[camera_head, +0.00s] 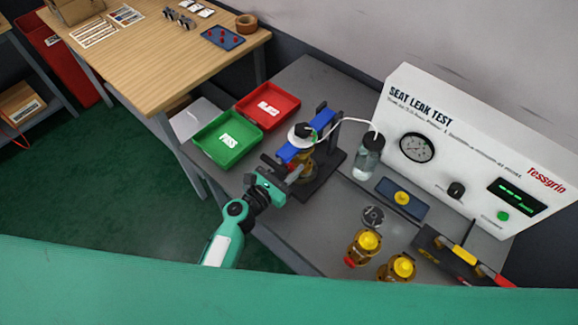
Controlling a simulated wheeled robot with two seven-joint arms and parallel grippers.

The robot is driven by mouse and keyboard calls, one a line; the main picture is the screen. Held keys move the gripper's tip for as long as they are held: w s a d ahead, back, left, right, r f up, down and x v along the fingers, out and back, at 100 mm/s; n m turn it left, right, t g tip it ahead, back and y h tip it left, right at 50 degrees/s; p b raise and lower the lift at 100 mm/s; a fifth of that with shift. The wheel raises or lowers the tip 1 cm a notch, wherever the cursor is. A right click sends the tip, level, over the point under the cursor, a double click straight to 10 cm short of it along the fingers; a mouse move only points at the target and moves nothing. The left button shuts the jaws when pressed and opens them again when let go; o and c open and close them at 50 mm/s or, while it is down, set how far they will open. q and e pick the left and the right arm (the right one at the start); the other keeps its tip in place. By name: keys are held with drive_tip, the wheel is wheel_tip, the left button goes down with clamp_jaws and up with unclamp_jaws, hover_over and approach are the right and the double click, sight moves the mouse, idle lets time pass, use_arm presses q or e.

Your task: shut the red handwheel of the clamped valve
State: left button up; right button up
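The clamped valve (305,177) is a brass body held in a dark stand with blue clamp parts (289,153) on the grey bench. A small part of its red handwheel (291,167) shows on the valve's left side, next to my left gripper. My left gripper (286,181) reaches in from the lower left, with its fingers right at the handwheel. The fingers and clamp hide most of the wheel, and I cannot tell whether they grip it. My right gripper is not in view.
A green PASS tray (228,153) and a red tray (294,102) stand left of the clamp. The white SEAT LEAK TEST panel (450,125) stands behind. A glass jar (368,158) and two yellow-capped brass valves (362,250) (398,270) are to the right.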

use_arm(q)
drive_tip(key=c, duration=0.5)
drive_tip(key=shift+o, duration=0.2)
drive_tip(key=shift+f+m+b, duration=0.15)
drive_tip(key=shift+m+b, duration=0.25)
drive_tip(key=shift+b, duration=0.15)
drive_tip(key=shift+f+m+b, duration=0.1)
drive_tip(key=shift+m+b, duration=0.9)
drive_tip(key=shift+m, duration=0.2)
drive_tip(key=shift+m+b, duration=0.55)
drive_tip(key=shift+m, duration=0.45)
drive_tip(key=shift+r+m, duration=0.25)
drive_tip(key=shift+m, duration=0.05)
drive_tip(key=o, duration=1)
drive_tip(key=shift+c, duration=0.2)
